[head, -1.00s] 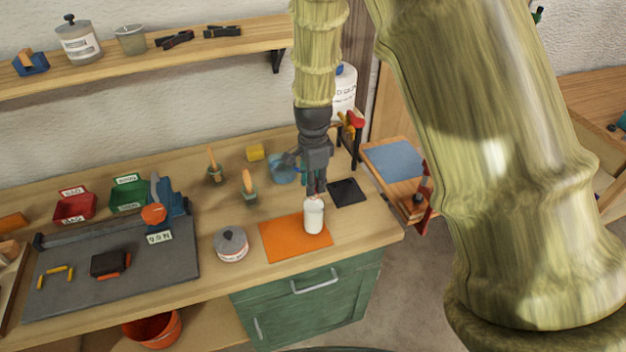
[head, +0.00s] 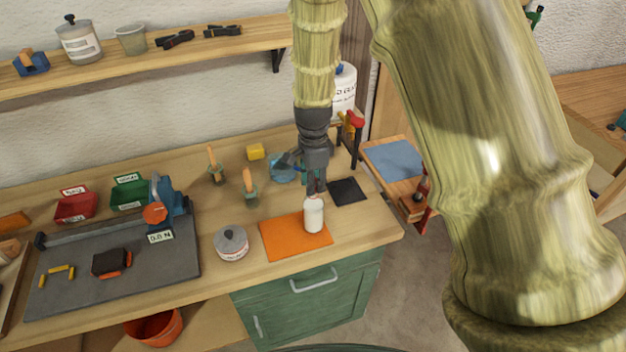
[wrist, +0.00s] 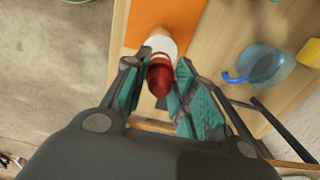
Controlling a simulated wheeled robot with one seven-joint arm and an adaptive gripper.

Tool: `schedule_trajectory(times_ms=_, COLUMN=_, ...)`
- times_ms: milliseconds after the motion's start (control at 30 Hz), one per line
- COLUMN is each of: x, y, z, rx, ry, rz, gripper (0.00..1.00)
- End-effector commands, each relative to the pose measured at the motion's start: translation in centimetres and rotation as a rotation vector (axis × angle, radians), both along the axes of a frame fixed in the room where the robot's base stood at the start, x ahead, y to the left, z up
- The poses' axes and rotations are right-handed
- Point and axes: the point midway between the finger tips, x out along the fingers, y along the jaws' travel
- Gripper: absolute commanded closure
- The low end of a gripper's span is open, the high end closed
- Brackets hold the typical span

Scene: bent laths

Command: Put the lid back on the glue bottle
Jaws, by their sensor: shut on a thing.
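The white glue bottle (head: 314,217) stands upright on the orange mat (head: 283,241) at the front of the bench; it also shows in the wrist view (wrist: 163,43). My gripper (head: 316,190) points down right above it. In the wrist view my gripper (wrist: 160,88) is shut on the red lid (wrist: 159,76), with a teal-padded finger on each side. The lid lines up with the bottle's top and overlaps it in that view. The bottle's neck is hidden, so I cannot tell whether the lid is seated on it.
A grey-lidded tin (head: 231,244) stands left of the mat. A black pad (head: 347,191) lies right behind it. Behind my gripper are a blue jug (head: 283,168) and a rack with red-handled tools (head: 355,121). The bench's front edge is close to the mat.

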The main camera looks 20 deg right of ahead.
Motion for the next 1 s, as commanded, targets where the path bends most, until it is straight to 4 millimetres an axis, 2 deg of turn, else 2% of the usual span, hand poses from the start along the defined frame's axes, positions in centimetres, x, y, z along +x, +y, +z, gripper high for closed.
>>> schedule_trajectory(times_ms=300, x=0.0, y=0.0, z=-0.02, rx=0.0, ry=0.0, rz=0.0, gripper=0.82)
schedule_trajectory(times_ms=333, x=0.0, y=0.0, z=-0.02, rx=0.0, ry=0.0, rz=0.0, gripper=0.72)
schedule_trajectory(times_ms=467, x=0.0, y=0.01, z=-0.02, rx=0.0, ry=0.0, rz=0.0, gripper=0.48)
schedule_trajectory(times_ms=667, x=0.0, y=0.01, z=-0.01, rx=0.0, ry=0.0, rz=0.0, gripper=0.48)
schedule_trajectory(times_ms=700, x=-0.01, y=0.0, z=-0.02, rx=0.0, ry=0.0, rz=0.0, gripper=0.47)
schedule_trajectory(times_ms=800, x=-0.01, y=0.0, z=-0.02, rx=0.0, ry=0.0, rz=0.0, gripper=0.29)
schedule_trajectory(times_ms=833, x=-0.01, y=0.0, z=-0.02, rx=0.0, ry=0.0, rz=0.0, gripper=0.27)
schedule_trajectory(times_ms=1000, x=-0.01, y=0.0, z=-0.02, rx=0.0, ry=0.0, rz=0.0, gripper=0.27)
